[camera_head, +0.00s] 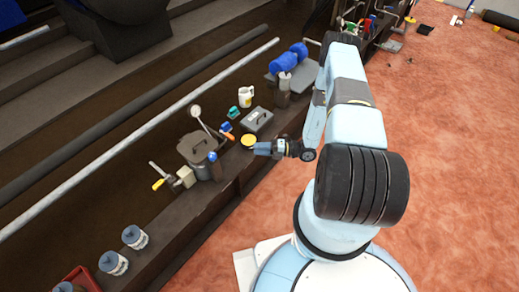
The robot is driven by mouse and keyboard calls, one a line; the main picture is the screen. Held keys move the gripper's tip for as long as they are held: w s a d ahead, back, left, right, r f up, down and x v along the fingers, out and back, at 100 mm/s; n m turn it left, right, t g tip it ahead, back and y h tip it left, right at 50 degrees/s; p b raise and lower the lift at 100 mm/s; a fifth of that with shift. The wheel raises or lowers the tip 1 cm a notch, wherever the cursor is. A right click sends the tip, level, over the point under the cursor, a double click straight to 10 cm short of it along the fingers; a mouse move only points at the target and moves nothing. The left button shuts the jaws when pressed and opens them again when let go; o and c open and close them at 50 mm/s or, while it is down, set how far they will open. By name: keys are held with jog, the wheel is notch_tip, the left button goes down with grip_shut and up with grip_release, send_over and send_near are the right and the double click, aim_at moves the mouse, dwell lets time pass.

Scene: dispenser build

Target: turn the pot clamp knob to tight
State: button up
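A dark grey lidded pot (197,150) stands on the long brown bench. A small blue knob (212,157) shows at the pot's right side; it looks like the clamp knob, but its setting is too small to read. My gripper (257,148) is to the right of the pot and knob, apart from both, pointing left. Its fingertips are beside a round yellow-topped item (248,140). I cannot tell whether they touch it or whether the fingers are open.
A grey box with a handle (257,119), a white mug (246,96) and small coloured tools stand behind my gripper. A yellow-handled tool (159,183) lies left of the pot. Labelled jars (135,237) stand at the bench's near left. A pale rail runs behind the bench.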

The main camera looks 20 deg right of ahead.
jog(key=v, duration=1.3)
jog(key=shift+w+d, duration=0.1)
jog(key=shift+d, duration=0.05)
